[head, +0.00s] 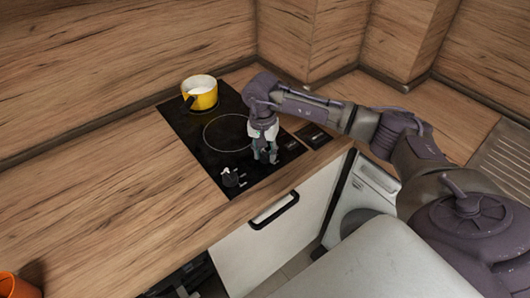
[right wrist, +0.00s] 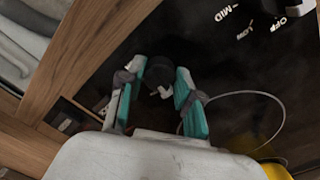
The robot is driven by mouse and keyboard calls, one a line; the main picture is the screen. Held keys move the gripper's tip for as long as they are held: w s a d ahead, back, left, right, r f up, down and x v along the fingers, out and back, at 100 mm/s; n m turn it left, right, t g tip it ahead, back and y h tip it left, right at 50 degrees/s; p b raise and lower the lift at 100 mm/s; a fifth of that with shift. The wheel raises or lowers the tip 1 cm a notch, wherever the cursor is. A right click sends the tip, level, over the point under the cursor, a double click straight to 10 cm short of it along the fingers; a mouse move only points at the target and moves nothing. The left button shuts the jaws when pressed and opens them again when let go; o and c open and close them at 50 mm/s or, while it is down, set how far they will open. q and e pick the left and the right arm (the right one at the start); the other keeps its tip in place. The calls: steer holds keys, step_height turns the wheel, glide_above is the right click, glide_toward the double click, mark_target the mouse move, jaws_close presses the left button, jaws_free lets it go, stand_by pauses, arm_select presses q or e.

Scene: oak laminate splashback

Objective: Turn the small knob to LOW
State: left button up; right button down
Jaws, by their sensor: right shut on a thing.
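Two dark knobs sit near the front edge of the black hob (head: 190,133). One knob (head: 233,177) stands free at the front left, with white marks around it. My right gripper (head: 264,152) points down over the other knob, which shows in the right wrist view as a round black knob (right wrist: 158,72) with a white pointer, between the teal-padded fingers. The fingers are closed on it. MID, LOW (right wrist: 244,31) and OFF labels show at the upper right of that view, away from the held knob. Its own labels are hidden or too dark to read. My left gripper is not in view.
A white drawer front with a black handle (head: 274,210) is below the counter edge. An orange object (head: 17,286) is at lower left. The wooden counter (head: 120,190) left of the hob is clear.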

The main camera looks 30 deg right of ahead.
steer(key=m+b, duration=0.3)
steer(key=m, duration=0.1)
steer(key=shift+f, duration=0.1)
steer(key=m+b, duration=0.1)
steer(key=m, duration=0.2)
steer(key=shift+w+m+b, duration=0.1)
steer(key=shift+m+b, duration=0.45)
steer(key=shift+m, duration=0.75)
steer(key=c, duration=0.8)
jaws_free()
